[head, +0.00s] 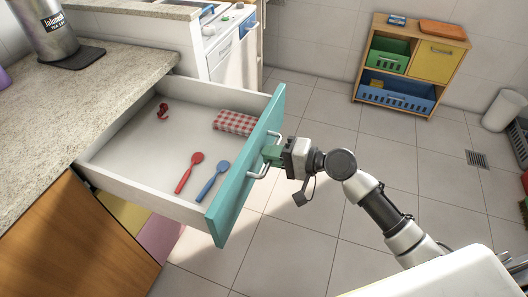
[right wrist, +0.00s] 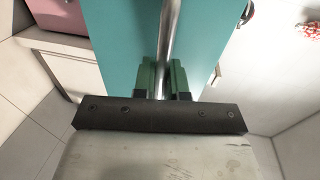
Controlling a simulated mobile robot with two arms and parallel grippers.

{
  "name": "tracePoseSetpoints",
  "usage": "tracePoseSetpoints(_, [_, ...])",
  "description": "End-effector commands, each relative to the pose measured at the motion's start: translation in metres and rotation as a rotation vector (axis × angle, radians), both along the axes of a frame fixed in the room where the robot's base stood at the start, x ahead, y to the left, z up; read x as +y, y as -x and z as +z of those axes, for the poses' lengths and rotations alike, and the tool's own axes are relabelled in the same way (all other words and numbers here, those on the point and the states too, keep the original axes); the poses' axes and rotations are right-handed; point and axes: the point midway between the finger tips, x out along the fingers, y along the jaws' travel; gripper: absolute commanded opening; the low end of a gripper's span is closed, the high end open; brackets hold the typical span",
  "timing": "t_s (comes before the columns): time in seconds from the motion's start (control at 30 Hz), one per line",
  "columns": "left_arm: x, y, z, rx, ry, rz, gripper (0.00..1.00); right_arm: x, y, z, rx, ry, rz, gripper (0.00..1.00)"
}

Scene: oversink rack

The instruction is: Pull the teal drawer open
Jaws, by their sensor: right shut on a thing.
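The teal drawer (head: 232,190) is pulled well out from under the counter in the head view, with its inside showing. Its teal front also fills the middle of the right wrist view (right wrist: 120,45). A metal bar handle (head: 262,172) is fixed to the front. My right gripper (head: 271,156) is shut on this handle, and its green fingers lie on either side of the bar (right wrist: 170,30) in the right wrist view. Inside the drawer lie a red spoon (head: 189,172), a blue spoon (head: 212,181), a red-and-white checked cloth (head: 235,122) and a small red object (head: 162,111). My left gripper is out of view.
A stone counter (head: 100,110) with a metal canister (head: 48,30) stands at the left. A wooden shelf (head: 410,62) with green and blue bins stands at the back wall. A white bin (head: 502,110) is at the far right. The tiled floor (head: 310,105) between is clear.

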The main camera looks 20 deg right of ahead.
Motion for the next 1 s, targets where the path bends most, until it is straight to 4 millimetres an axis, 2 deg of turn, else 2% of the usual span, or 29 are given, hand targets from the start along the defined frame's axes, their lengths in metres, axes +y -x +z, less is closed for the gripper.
tracePoseSetpoints(0.3, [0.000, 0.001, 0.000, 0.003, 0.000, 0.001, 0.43, -0.001, 0.000, 0.000, 0.000, 0.001, -0.001, 0.00])
tracePoseSetpoints(0.33, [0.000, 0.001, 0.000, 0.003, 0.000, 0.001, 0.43, -0.001, 0.000, 0.000, 0.000, 0.001, -0.001, 0.14])
tracePoseSetpoints(0.5, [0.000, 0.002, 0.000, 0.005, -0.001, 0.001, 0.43, -0.001, 0.000, 0.000, 0.000, 0.001, -0.001, 0.37])
tracePoseSetpoints(0.8, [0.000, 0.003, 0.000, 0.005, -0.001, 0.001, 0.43, -0.003, 0.002, 0.000, 0.000, 0.001, -0.001, 0.37])
tracePoseSetpoints(1.0, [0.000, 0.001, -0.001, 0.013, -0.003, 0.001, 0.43, -0.024, 0.018, 0.004, 0.002, 0.005, 0.000, 0.37])
